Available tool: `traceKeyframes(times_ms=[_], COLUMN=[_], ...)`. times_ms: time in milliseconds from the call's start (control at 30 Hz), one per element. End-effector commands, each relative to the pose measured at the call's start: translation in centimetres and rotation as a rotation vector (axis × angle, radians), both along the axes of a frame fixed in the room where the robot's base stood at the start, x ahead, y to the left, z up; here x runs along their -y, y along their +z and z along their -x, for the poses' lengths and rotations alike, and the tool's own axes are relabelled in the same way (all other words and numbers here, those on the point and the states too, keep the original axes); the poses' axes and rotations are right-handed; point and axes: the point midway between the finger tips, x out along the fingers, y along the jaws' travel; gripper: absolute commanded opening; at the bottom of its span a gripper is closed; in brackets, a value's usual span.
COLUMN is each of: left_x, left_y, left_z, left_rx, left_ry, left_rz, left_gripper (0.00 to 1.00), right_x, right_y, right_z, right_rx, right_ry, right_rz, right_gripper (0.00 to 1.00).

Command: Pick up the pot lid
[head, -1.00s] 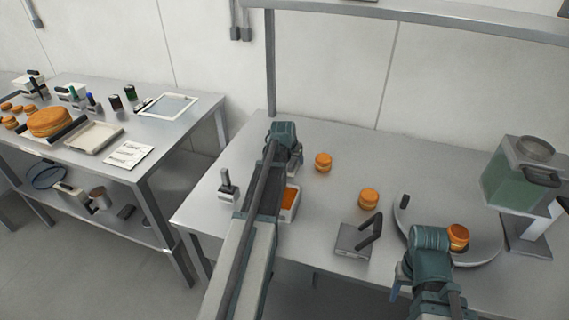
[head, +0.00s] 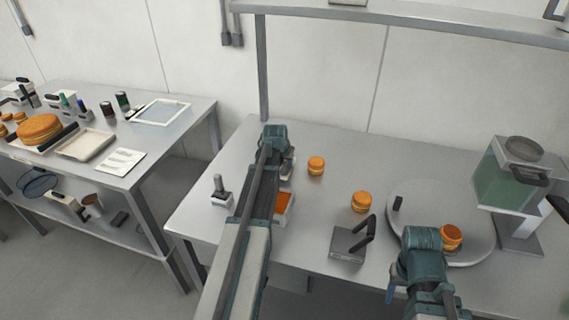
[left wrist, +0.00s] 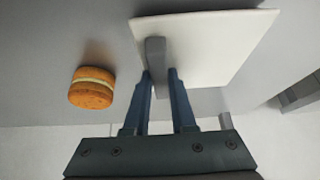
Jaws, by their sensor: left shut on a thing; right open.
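The pot lid (left wrist: 205,40) is a white square plate with a grey bar handle (left wrist: 156,55) in the left wrist view. My left gripper (left wrist: 160,76) is shut on that handle. In the head view my left gripper (head: 277,150) is over the far left part of the table, and its wrist hides most of the lid. A white pot (head: 283,207) with orange filling stands just nearer, partly behind my left arm. I cannot tell whether the lid touches the table. My right gripper (head: 412,262) is open at the near edge of a round grey turntable (head: 470,200).
Orange rounds stand at mid table (head: 316,166), (head: 361,202) and on the turntable (head: 451,237). One round (left wrist: 92,88) is left of the lid. A grey block with a black handle (head: 348,245), a small grey-handled tool (head: 221,192) and a green-tank dispenser (head: 508,180) stand around.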

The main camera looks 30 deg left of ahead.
Motion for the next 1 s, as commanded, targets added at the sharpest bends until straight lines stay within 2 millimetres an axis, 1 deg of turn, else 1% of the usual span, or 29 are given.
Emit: traceKeyframes(times_ms=[33,167,267,500,600,767,1000], left_x=[0.0,0.0,0.0,0.0,0.0,0.0,0.1], left_y=[0.7,2.1,3.5,7.4,8.7,9.9,9.9], left_z=[0.0,0.0,0.0,0.0,0.0,0.0,0.0], left_rx=[0.0,0.0,0.0,0.001,0.001,0.0,0.0], left_ry=[0.0,0.0,0.0,0.0,0.0,0.0,0.0], left_rz=[0.0,0.0,0.0,0.0,0.0,0.0,0.0], left_gripper=[0.0,0.0,0.0,0.0,0.0,0.0,0.0], right_x=[0.0,0.0,0.0,0.0,0.0,0.0,0.0], right_y=[0.7,2.1,3.5,7.4,8.7,9.9,9.9], right_z=[0.0,0.0,0.0,0.0,0.0,0.0,0.0], right_rx=[0.0,0.0,0.0,0.0,0.0,0.0,0.0], right_ry=[0.0,0.0,0.0,0.001,0.001,0.002,0.002], right_rz=[0.0,0.0,0.0,0.0,0.0,0.0,0.0], right_gripper=[0.54,0.54,0.54,0.54,0.54,0.54,0.54])
